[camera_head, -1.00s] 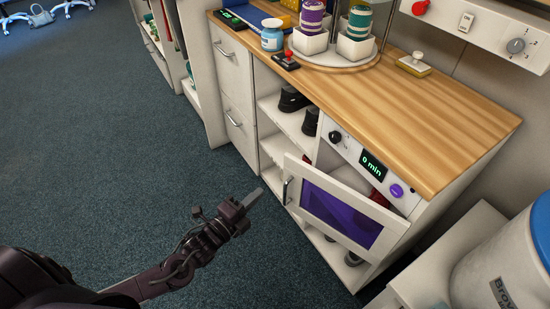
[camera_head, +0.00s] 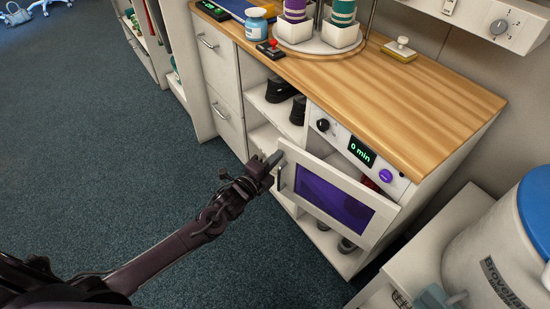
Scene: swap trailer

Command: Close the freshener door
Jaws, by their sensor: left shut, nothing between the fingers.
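The freshener door (camera_head: 356,188) is a white frame with a purple window and a dark handle (camera_head: 281,176) at its left edge. It stands partly open, swung out from the freshener (camera_head: 350,140), whose panel has a black knob, a display reading "0 min" and a purple button. My left gripper (camera_head: 274,159) is shut and empty, with its fingertips at the upper left corner of the door, near the handle. I cannot tell whether they touch the door.
Open shelves with dark shoes (camera_head: 280,90) lie left of the freshener. A white bin with a blue lid (camera_head: 495,245) stands at the right. The carpet (camera_head: 110,150) at the left is clear.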

